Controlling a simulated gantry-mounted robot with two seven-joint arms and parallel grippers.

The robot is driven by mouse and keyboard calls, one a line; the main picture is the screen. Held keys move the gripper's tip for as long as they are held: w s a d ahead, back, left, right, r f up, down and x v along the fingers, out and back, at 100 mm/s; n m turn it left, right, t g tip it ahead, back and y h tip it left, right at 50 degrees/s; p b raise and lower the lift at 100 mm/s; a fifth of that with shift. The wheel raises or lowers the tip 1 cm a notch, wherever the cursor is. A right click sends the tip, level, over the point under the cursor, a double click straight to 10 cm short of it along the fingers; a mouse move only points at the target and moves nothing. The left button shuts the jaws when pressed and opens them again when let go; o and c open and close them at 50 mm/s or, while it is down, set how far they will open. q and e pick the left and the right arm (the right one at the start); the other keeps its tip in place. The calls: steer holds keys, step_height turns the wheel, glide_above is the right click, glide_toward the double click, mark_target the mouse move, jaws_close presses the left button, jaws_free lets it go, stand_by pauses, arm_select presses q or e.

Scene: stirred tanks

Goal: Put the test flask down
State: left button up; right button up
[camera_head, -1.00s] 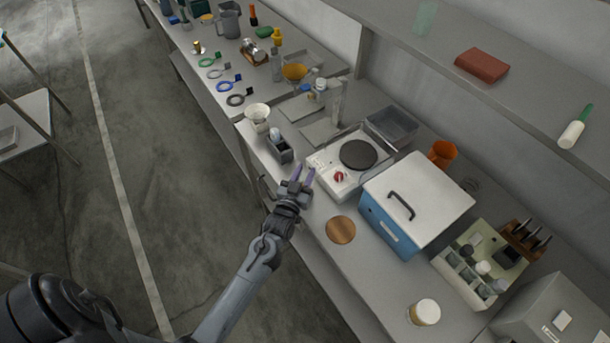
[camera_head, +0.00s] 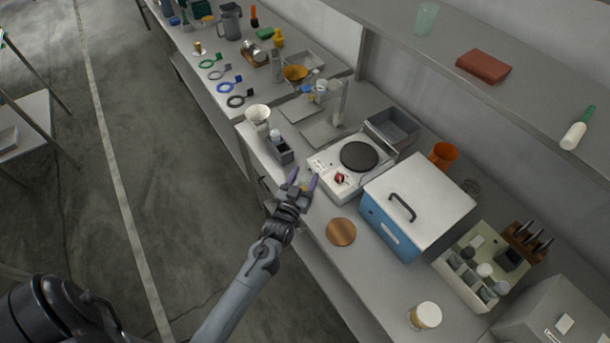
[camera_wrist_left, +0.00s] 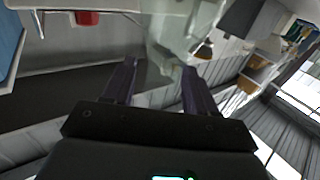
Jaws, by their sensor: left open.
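My left gripper (camera_head: 303,181) is open at the front edge of the bench, just in front of the white hotplate (camera_head: 325,163) with its red knob. A small yellowish patch shows between its fingers in the head view, too small to name. In the left wrist view the two dark fingers (camera_wrist_left: 159,68) stand apart. A pale see-through shape (camera_wrist_left: 160,72), perhaps the test flask, shows between and beyond them; I cannot tell whether they touch it. A small vessel with a brown bottom (camera_wrist_left: 203,51) shows to its right. My right gripper is not in view.
A blue box with a white lid (camera_head: 418,200) stands right of the hotplate, and a round cork-coloured mat (camera_head: 341,232) lies in front. A grey holder (camera_head: 281,149) and a white cup (camera_head: 258,118) stand to the left. Bare bench shows around the mat.

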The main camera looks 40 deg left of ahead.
arm_select(q)
steer(key=s+d+r+m+g+h+p, duration=0.1)
steer(key=s+d+g, duration=0.3)
steer(key=s, duration=0.5)
steer(key=s+d+r+m+g+h+p, duration=0.2)
steer(key=s+d+m+g+h, duration=0.1)
steer(key=s, duration=0.6)
steer(key=s+d+r+m+g+h+p, duration=0.1)
steer(key=s+d+r+g+h+p, duration=0.1)
steer(key=s+d+g, duration=0.3)
steer(key=s+g, duration=0.1)
steer(key=s, duration=0.3)
steer(key=shift+s+d+r+m, duration=0.3)
steer(key=shift+d+m, duration=0.05)
steer(key=shift+m, duration=0.05)
steer(key=shift+w, duration=0.1)
